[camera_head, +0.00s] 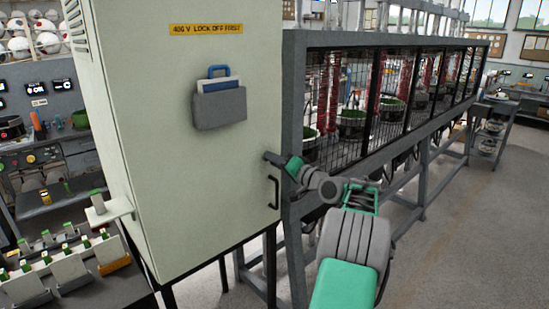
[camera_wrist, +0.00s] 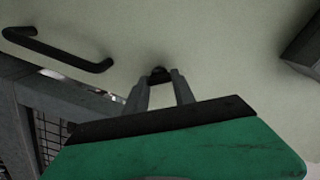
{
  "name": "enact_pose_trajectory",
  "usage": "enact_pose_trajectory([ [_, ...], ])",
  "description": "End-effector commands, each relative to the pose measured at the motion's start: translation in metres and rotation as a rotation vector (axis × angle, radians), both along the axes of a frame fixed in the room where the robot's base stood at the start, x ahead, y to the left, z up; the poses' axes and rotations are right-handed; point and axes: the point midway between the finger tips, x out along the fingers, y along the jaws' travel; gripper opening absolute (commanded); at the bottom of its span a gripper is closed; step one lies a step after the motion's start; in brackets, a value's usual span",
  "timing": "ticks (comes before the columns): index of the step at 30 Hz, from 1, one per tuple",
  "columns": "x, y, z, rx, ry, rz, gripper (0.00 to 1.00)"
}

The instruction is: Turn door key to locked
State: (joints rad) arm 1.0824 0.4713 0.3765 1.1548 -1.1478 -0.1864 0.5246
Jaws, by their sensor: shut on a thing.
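The pale grey-green cabinet door (camera_head: 190,200) fills the middle left of the head view. My gripper (camera_head: 272,157) reaches the door near its right edge, just above the black bar handle (camera_head: 273,192). In the wrist view my gripper (camera_wrist: 160,84) has its two grey fingers shut on the small dark door key (camera_wrist: 159,72) at the door face. The fingers hide most of the key, and I cannot tell its turn angle. The handle also shows at the upper left of the wrist view (camera_wrist: 62,50).
A yellow label (camera_head: 206,29) and a grey document pocket (camera_head: 219,106) are on the door. A wire-mesh machine cage (camera_head: 400,95) stands right of the cabinet. A bench with white, green-topped pieces (camera_head: 65,260) is at lower left. The floor at right is clear.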

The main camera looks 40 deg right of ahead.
Motion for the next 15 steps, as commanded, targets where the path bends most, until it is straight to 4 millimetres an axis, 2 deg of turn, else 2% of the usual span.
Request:
enact_pose_trajectory([
  [15,-0.0002,-0.001,0.0019,0.459,0.012,-0.001,0.0],
])
